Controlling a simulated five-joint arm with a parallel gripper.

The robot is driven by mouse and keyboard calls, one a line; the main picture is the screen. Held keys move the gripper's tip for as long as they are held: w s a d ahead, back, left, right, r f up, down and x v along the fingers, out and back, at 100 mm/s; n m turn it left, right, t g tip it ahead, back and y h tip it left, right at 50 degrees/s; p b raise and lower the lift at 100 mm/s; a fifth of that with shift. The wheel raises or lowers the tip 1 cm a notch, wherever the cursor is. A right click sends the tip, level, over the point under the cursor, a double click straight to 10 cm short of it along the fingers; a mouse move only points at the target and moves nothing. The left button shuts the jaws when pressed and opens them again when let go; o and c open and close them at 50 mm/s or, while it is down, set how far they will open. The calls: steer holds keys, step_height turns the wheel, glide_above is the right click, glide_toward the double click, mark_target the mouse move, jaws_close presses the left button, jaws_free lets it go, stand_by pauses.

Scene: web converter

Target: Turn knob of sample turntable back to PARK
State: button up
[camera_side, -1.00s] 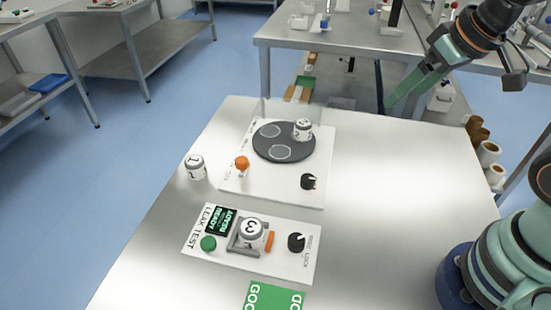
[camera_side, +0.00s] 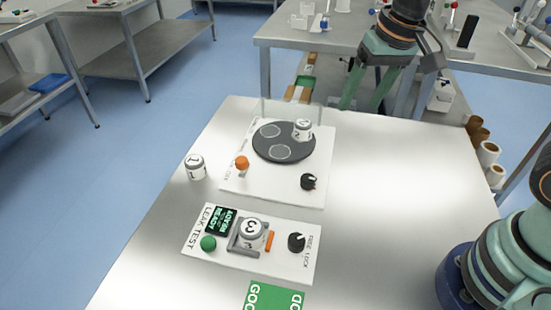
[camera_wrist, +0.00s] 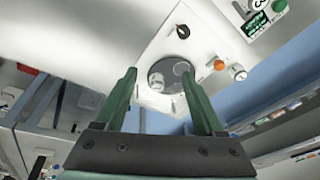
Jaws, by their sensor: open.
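The sample turntable is a white panel (camera_side: 230,185) with a dark round disc (camera_side: 270,148) near its far end. A white canister (camera_side: 303,130) marked 2 stands on the disc's right side, and light circles mark other places. A black knob (camera_side: 308,181) sits at the panel's right front, and it also shows in the wrist view (camera_wrist: 183,31). An orange-topped control (camera_side: 242,163) is on the left. My gripper (camera_side: 359,108) is open and empty, raised beyond the panel to the far right. In the wrist view its green fingers (camera_wrist: 165,100) frame the disc from a distance. The knob's lettering is too small to read.
A leak test panel (camera_side: 205,257) lies in front, with canister 3 (camera_side: 251,232) in its holder, a green button (camera_side: 208,243) and another black knob (camera_side: 297,242). Canister 1 (camera_side: 196,167) stands left of the turntable. A green mat (camera_side: 272,297) lies at the front.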

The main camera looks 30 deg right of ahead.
mark_target(308, 179)
steer(key=w+a+f+m+g, duration=0.3)
steer(key=w+a+f, duration=0.1)
steer(key=a+f, duration=0.4)
steer(key=f, duration=1.2)
steer(key=shift+d, duration=0.3)
jaws_close()
